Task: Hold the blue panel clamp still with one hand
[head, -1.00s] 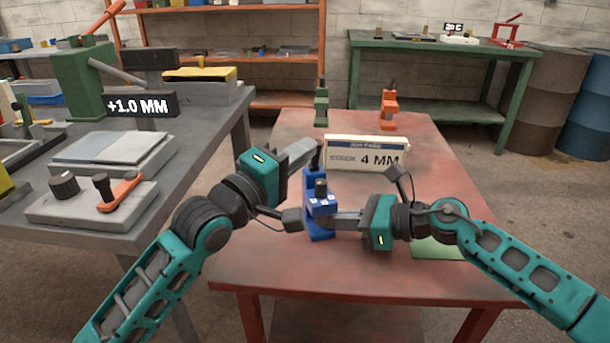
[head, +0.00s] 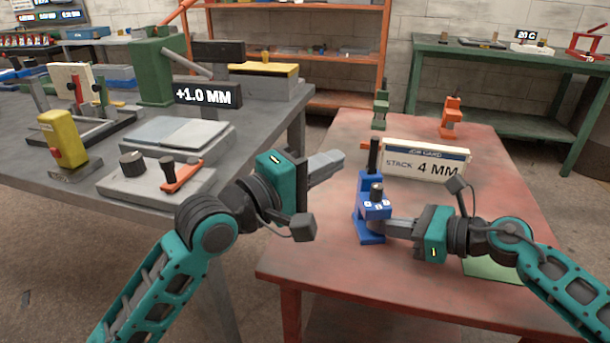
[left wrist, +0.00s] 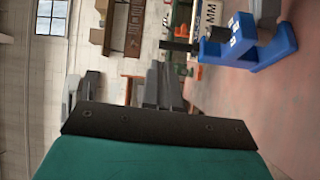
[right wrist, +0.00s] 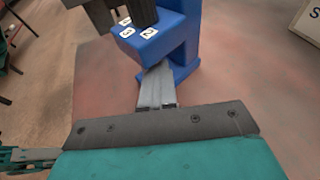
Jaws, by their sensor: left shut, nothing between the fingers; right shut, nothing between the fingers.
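The blue panel clamp (head: 368,236) stands upright on the red table, with a dark spindle and white number tags on its top. My right gripper (head: 388,228) is shut, its fingertips at the clamp's right side with nothing between them. In the right wrist view the closed fingers (right wrist: 155,85) reach against or just in front of the clamp's blue body (right wrist: 182,38); exact contact cannot be told. My left gripper (head: 338,160) is shut and empty, raised to the left of the clamp and apart from it. The left wrist view shows the clamp (left wrist: 275,52) at upper right.
A card reading "STACK 4 MM" (head: 425,160) stands behind the clamp. Green (head: 381,108) and orange (head: 451,118) clamps stand at the table's far end. A grey bench (head: 85,185) with a "+1.0 MM" display (head: 208,95) is at left.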

